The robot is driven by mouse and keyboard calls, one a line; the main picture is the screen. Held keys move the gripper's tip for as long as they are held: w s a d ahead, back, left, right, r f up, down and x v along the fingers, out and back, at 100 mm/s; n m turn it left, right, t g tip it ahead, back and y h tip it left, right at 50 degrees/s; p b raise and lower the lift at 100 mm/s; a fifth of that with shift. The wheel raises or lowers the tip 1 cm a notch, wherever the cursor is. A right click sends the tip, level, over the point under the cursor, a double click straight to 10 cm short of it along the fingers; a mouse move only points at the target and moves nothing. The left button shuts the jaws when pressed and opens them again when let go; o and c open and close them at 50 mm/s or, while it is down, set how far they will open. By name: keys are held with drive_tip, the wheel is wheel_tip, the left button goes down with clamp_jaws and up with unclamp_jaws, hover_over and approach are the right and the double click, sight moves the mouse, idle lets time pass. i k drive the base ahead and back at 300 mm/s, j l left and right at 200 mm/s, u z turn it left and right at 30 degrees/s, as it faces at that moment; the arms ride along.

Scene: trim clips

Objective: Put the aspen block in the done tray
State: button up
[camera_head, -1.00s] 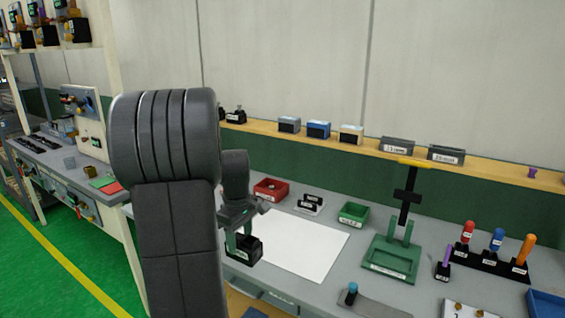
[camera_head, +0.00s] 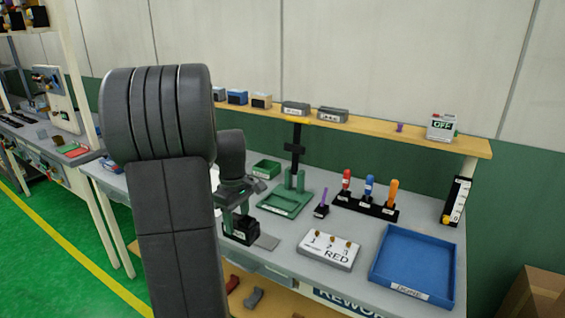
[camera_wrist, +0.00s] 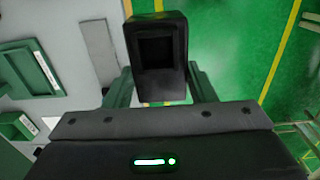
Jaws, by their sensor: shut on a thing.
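My gripper (camera_head: 236,219) is shut on a black block (camera_head: 241,233) with a small white label that I cannot read, so I cannot tell whether it is the aspen block. The block hangs below the fingers, above the front edge of the grey bench. In the wrist view the black block (camera_wrist: 160,58) sits between the two green fingers, its dark hollow face toward the camera. The done tray (camera_head: 412,257) is blue, shallow and empty, labelled DONE, at the bench's right end, well to the right of my gripper.
A white board (camera_head: 328,250) marked RED with small knobs lies between gripper and tray. Behind stand a green fixture (camera_head: 285,203) with a black post, a purple-handled tool (camera_head: 323,205) and a black rack (camera_head: 365,207) of coloured handles. A shelf (camera_head: 380,130) runs along the back.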

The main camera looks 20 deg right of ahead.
sight(414, 264)
drive_tip(key=k+l, duration=0.15)
drive_tip(key=l, duration=0.25)
drive_tip(key=k+l, duration=0.1)
drive_tip(key=l, duration=0.25)
drive_tip(key=k+l, duration=0.15)
drive_tip(key=l, duration=0.25)
drive_tip(key=k+l, duration=0.1)
drive_tip(key=l, duration=0.25)
drive_tip(key=k+l, duration=0.15)
drive_tip(key=l, duration=0.75)
